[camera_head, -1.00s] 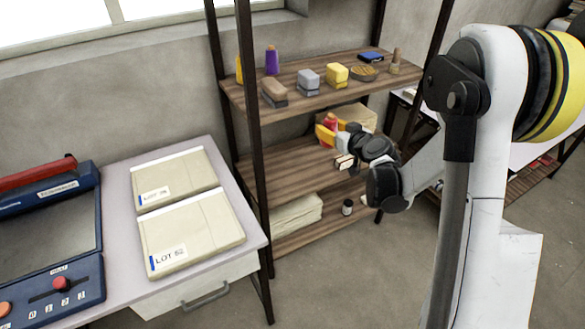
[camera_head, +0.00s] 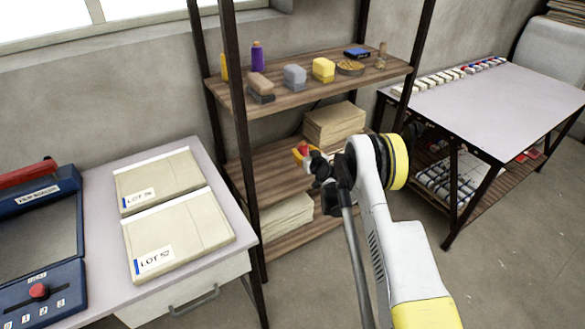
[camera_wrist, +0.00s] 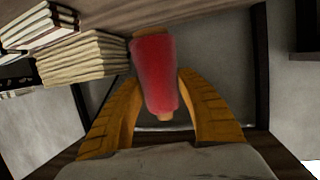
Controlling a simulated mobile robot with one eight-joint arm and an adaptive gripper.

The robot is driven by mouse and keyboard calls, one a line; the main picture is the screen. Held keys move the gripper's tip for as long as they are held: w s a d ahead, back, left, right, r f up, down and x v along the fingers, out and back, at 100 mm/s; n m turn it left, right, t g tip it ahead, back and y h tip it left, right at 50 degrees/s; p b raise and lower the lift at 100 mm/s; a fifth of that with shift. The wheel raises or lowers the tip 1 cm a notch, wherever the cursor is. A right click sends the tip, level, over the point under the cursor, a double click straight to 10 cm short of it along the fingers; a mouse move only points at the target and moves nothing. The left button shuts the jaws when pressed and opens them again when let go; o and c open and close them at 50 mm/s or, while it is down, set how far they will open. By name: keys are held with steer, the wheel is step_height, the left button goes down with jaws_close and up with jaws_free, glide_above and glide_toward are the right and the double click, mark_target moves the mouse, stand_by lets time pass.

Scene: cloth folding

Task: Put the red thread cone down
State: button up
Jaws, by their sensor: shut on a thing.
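The red thread cone (camera_wrist: 157,72) is between the two yellow fingers of my gripper (camera_wrist: 158,100) in the wrist view, with its pale tip showing at one end. My gripper (camera_head: 301,152) is shut on the cone. In the head view a small bit of red (camera_head: 304,149) shows between the fingers, and my arm hides part of the gripper. The gripper is at the front of the shelf rack, around the height of the middle shelf (camera_head: 270,183). I cannot tell whether the cone touches a shelf.
The top shelf (camera_head: 290,99) carries a purple cone (camera_head: 257,58), a yellow cone (camera_head: 224,68), several blocks and small items. Folded cloth stacks lie at the middle shelf's back (camera_head: 335,122) and lower down (camera_head: 287,216). A table (camera_head: 485,100) stands right, another (camera_head: 105,184) left.

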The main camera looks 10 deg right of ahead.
steer(key=a+f+b, duration=0.1)
steer(key=a+f, duration=0.1)
steer(key=f, duration=0.1)
steer(key=a+f+b, duration=0.2)
steer(key=a, duration=0.1)
steer(key=a+f+b, duration=0.1)
steer(key=a+f, duration=0.1)
steer(key=f, duration=0.1)
steer(key=shift+w+a+f+b, duration=0.15)
steer(key=shift+w+f+b, duration=0.05)
steer(key=shift+f+b, duration=0.15)
steer(key=shift+r, duration=0.15)
steer(key=o, duration=1.2)
steer(key=shift+s, duration=0.1)
